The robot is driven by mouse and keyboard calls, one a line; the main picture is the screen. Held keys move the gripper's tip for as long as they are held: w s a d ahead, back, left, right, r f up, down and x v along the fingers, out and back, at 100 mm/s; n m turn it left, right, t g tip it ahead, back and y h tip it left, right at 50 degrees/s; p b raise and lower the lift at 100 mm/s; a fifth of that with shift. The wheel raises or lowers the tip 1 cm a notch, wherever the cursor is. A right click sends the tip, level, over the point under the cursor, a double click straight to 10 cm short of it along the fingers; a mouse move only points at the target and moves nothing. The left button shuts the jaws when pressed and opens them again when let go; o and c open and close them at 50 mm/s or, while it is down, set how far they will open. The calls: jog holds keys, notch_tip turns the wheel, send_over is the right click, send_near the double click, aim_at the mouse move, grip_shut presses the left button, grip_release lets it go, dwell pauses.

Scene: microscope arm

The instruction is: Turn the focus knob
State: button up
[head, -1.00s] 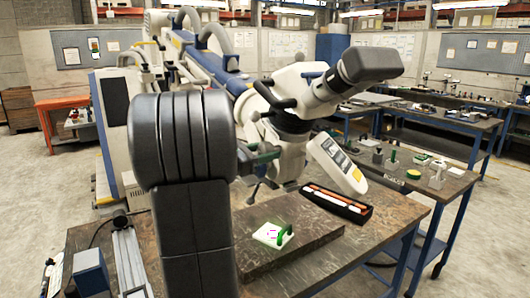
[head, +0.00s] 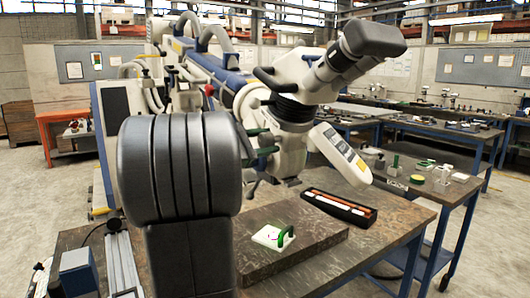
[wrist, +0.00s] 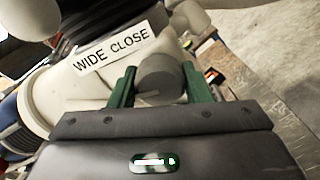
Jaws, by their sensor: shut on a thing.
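The white microscope head with dark eyepieces (head: 345,55) hangs over the bench from a thick white and blue arm. In the wrist view, a grey round knob (wrist: 160,79) stands out from the white microscope body beside a "WIDE CLOSE" label (wrist: 113,50). My gripper (wrist: 157,76) has its two green fingers on either side of this knob, shut on it. In the head view, my gripper (head: 271,141) shows at the left side of the microscope head. The knob is hard to make out there, partly hidden by the fingers.
Below the microscope, a white pad with a green loop (head: 270,238) lies on a dark raised slab (head: 270,262). A black tray (head: 338,207) of instruments lies to its right. Other benches stand behind.

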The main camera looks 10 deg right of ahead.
jog(key=shift+m+b, duration=0.3)
jog(key=shift+m, duration=0.2)
jog(key=o, duration=1)
jog(key=v, duration=1.4)
jog(key=shift+b, duration=0.4)
jog(key=shift+w+d, duration=0.1)
jog(key=shift+d, duration=0.1)
